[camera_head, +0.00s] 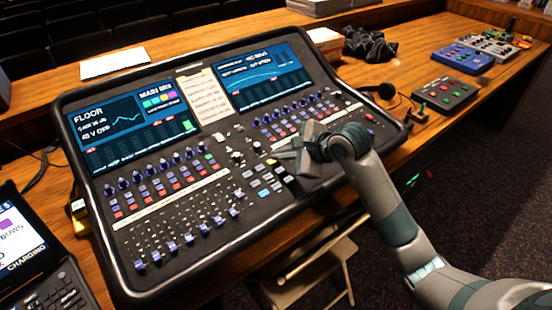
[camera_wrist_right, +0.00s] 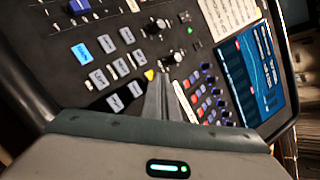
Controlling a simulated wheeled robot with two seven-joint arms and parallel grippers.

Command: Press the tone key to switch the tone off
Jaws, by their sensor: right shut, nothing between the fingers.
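The mixing desk (camera_head: 245,222) fills the middle of the head view, with a block of small grey keys (camera_head: 267,177) at its centre. In the right wrist view, one key in this block, a blue key (camera_wrist_right: 81,54), is lit. A small yellow key or light (camera_wrist_right: 149,75) shows right beside my fingertips. I cannot read the labels, so I cannot tell which is the tone key. My right gripper (camera_head: 281,156) is over the desk's centre, shut and empty; its fingers (camera_wrist_right: 166,82) hide the surface under them. I cannot tell whether they touch it. My left gripper is not in view.
Two lit screens (camera_head: 135,118) and a paper sheet (camera_head: 208,95) are at the desk's back. Knobs and faders surround the keys.

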